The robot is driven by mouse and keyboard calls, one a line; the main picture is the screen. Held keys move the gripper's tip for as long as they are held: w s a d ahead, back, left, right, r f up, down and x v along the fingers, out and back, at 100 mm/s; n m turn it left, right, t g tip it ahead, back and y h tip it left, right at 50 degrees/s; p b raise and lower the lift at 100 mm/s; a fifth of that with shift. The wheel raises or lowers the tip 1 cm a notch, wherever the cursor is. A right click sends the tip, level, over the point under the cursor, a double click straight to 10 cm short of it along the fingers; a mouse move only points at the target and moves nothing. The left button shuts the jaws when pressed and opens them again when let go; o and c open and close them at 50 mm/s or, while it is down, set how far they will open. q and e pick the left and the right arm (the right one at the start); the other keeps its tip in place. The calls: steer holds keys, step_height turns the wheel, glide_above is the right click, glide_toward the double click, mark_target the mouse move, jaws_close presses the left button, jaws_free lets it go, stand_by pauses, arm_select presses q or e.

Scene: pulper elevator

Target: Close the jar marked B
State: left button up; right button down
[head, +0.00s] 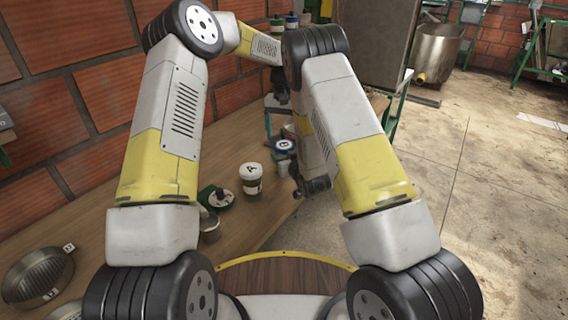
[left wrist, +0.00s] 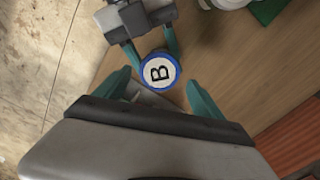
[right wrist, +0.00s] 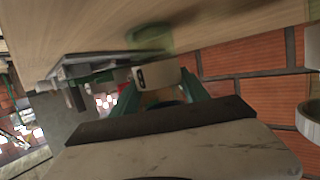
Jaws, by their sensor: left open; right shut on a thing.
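The jar marked B (head: 284,146), with a blue-rimmed white top, is at the table's right edge in the head view. Its round B top (left wrist: 158,72) faces up in the left wrist view. My left gripper (left wrist: 160,96) is open, its fingers apart on either side of the top and not visibly touching it. My right gripper (left wrist: 152,45) is shut on the jar from the side. The right wrist view shows the pale labelled jar body (right wrist: 157,75) between its fingers. I cannot tell how tightly the top sits.
A white-lidded jar marked A (head: 251,172) stands nearer me on the wooden table. A green item (head: 215,197) and a small pot (head: 209,226) are beside it. A metal sieve (head: 38,274) lies at the front left. A brick wall (head: 60,100) bounds the left side.

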mark_target(284, 144)
arm_select(q)
steer(key=shift+f, duration=1.65)
steer(key=c, duration=1.5)
steer(key=o, duration=1.7)
steer(key=shift+c, duration=0.2)
step_height(284, 144, up, 12)
